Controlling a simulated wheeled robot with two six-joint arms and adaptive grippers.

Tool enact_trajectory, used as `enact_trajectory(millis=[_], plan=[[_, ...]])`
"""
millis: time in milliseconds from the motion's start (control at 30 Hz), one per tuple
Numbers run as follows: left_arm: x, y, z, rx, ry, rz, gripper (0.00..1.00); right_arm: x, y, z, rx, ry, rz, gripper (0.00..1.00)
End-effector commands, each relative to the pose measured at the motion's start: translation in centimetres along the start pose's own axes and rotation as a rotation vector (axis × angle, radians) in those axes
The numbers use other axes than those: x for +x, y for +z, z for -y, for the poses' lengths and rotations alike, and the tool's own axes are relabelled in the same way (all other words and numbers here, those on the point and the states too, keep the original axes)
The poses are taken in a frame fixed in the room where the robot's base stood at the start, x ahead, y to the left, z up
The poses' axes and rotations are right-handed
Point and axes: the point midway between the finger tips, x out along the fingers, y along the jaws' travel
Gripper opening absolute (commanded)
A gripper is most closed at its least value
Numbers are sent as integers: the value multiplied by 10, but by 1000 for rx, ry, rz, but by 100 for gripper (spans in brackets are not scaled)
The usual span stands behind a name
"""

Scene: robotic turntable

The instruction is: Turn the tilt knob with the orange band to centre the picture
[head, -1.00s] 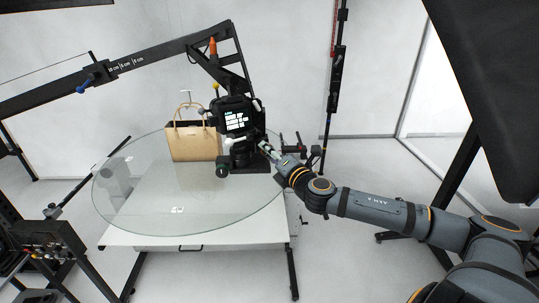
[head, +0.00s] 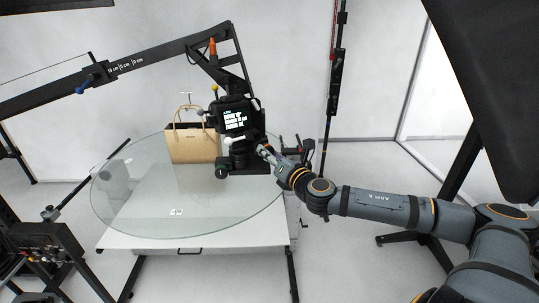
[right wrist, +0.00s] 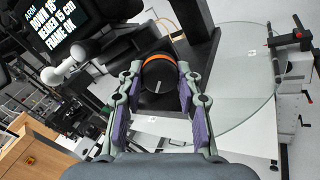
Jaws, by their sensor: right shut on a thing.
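The dark round tilt knob (right wrist: 157,82) with the orange band (right wrist: 158,57) shows in the right wrist view, with a pale mark on its face. My right gripper (right wrist: 159,76) has its two purple-padded fingers closed on the knob, one on each side. In the head view my right gripper (head: 268,154) reaches from the right to the side of the black camera head (head: 236,140); the knob is too small to make out there. The lit screen (right wrist: 56,27) reads in part "down 18°", "riser 15 cm" and "frame OK". My left gripper is not in view.
A tan handbag (head: 192,146) stands on the round glass turntable (head: 135,200), left of the camera head. A black boom (head: 130,64) holds the camera head from above left. A dark upright stand (head: 334,90) is behind my right arm.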

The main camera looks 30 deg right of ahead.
Motion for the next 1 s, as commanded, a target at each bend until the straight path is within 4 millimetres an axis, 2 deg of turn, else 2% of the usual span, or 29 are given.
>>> enact_trajectory(millis=[300, 333, 500, 833, 1000], plan=[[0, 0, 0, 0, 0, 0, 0, 0, 1, 0, -2, 0, 2, 3], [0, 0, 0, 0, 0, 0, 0, 0, 1, 0, -1, 0, 2, 37], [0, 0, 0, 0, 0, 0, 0, 0, 1, 0, -1, 0, 1, 58], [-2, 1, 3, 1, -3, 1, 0, 0, 1, 0, 34, 0, 1, 58], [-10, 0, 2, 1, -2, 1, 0, 0, 3, -2, 290, 0, 1, 58]])
